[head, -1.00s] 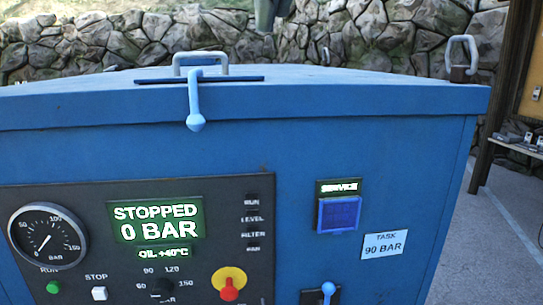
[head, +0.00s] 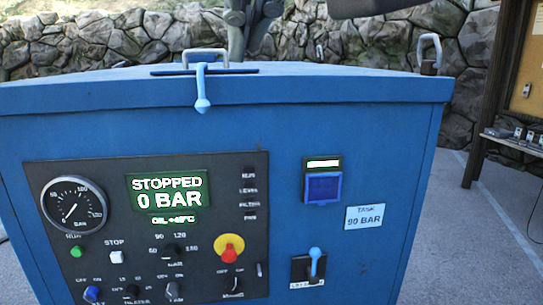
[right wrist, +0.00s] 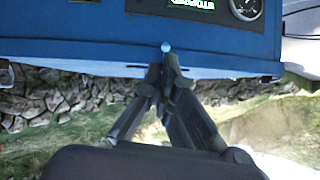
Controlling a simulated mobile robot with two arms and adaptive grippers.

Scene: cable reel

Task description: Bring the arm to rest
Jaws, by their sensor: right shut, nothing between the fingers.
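My right gripper (head: 246,38) shows at the top of the head view, above and behind the far part of the blue cabinet's lid (head: 330,88). In the right wrist view its fingers (right wrist: 166,68) are together with nothing between them. The light-blue lid lever (head: 202,90) hangs down over the cabinet's front edge. Its ball (right wrist: 166,47) lies just beyond the fingertips in the wrist picture; the gap in depth is unclear. Part of my arm crosses the top right of the head view. My left gripper is not in view.
The control panel (head: 150,235) reads STOPPED, 0 BAR on its display (head: 166,194). A red knob (head: 229,250) and a blue-handled switch (head: 315,262) are on the front. A stone wall (head: 90,45) stands behind. A shelf (head: 515,140) is at the right; paving between is clear.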

